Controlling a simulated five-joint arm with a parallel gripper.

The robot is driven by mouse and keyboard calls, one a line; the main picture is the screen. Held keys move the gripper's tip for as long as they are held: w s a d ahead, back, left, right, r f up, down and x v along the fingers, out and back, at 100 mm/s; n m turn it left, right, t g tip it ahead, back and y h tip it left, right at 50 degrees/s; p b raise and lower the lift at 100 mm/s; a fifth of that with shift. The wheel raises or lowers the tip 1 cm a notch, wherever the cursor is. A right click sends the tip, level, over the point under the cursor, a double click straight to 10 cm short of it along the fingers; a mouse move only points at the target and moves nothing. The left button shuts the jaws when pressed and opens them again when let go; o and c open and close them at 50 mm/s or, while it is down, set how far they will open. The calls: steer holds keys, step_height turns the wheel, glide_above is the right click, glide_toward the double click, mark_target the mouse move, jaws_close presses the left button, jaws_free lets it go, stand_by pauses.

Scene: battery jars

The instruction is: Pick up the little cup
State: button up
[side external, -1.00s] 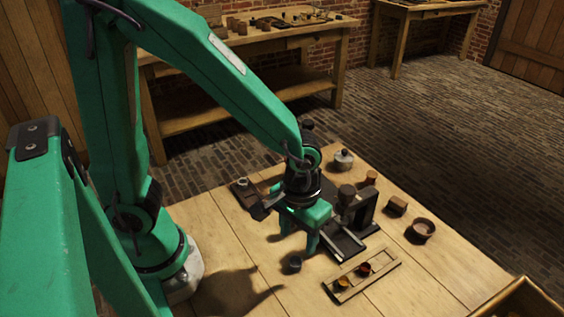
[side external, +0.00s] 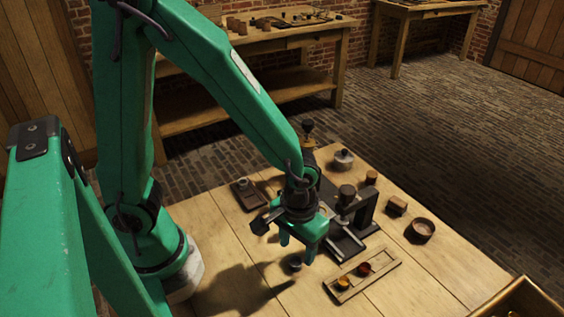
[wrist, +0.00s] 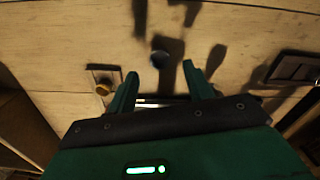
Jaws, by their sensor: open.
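A small dark blue cup (side external: 295,264) stands on the wooden table, left of a low wooden tray. In the wrist view the dark round cup (wrist: 160,59) lies just beyond and between my fingertips. My gripper (side external: 297,250) is open, with its fingers pointing down, above the cup and very near it in the picture. Part of the cup's top is close behind the fingers. The wrist view shows the two green fingers apart (wrist: 160,70) with nothing held between them.
A wooden tray (side external: 381,277) holds a yellow cup (side external: 343,284) and a red cup (side external: 364,269). A dark press-like stand (side external: 367,212) rises right of my gripper. A brown bowl (side external: 422,230) and a lidded pot (side external: 343,160) stand farther off. The front left tabletop is clear.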

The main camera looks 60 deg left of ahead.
mark_target(296, 266)
steer(key=shift+f, duration=2.05)
steer(key=c, duration=1)
